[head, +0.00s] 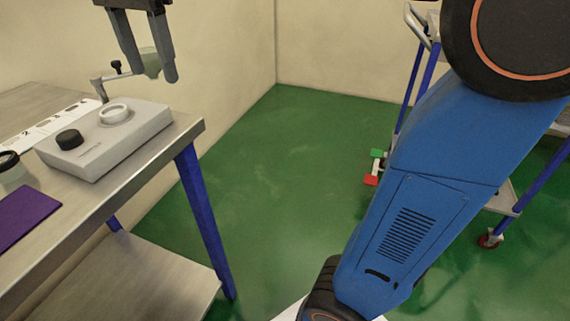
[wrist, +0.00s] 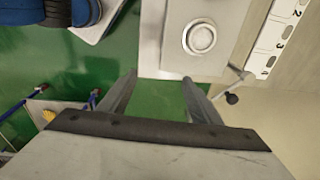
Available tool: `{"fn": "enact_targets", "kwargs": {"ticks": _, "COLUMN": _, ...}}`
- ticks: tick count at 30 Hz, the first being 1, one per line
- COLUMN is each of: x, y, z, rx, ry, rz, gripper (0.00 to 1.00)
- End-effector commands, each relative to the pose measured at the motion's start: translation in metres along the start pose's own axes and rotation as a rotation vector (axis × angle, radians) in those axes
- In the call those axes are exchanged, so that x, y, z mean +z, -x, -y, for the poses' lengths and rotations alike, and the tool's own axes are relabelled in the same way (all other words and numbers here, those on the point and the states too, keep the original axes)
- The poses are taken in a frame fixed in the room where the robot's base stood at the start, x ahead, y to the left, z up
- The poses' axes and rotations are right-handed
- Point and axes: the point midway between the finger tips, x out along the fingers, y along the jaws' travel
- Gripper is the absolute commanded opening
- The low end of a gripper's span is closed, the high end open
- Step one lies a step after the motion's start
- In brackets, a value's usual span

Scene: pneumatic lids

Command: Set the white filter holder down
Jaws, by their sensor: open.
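A white ring-shaped part (head: 114,112), which looks like the white filter holder, sits on top of a grey box-shaped device (head: 100,150) with a black knob (head: 69,138). The ring also shows in the wrist view (wrist: 200,38), on the device's top. My gripper (head: 152,75) is open, its fingers pointing down, above and to the right of the device in the head view. In the wrist view the fingers (wrist: 160,78) are apart, with green floor showing between them.
The device stands near the right end of a metal table (head: 190,127) with blue legs. A numbered white strip (head: 55,124), a purple mat (head: 28,214) and a black-rimmed jar (head: 12,170) are also on it. A metal rod with a black knob (head: 116,66) rises behind the device. A trolley stands right.

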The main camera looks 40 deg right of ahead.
Motion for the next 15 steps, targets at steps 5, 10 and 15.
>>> {"fn": "enact_targets", "kwargs": {"ticks": 5, "x": -0.026, "y": -0.043, "z": -0.057, "rx": -0.061, "ry": 0.196, "rz": -0.011, "gripper": 0.58}}
{"fn": "enact_targets", "kwargs": {"ticks": 10, "x": -0.039, "y": -0.089, "z": -0.11, "rx": -0.116, "ry": 0.392, "rz": -0.042, "gripper": 0.58}}
{"fn": "enact_targets", "kwargs": {"ticks": 15, "x": -0.045, "y": -0.141, "z": -0.163, "rx": -0.161, "ry": 0.584, "rz": -0.097, "gripper": 0.58}}
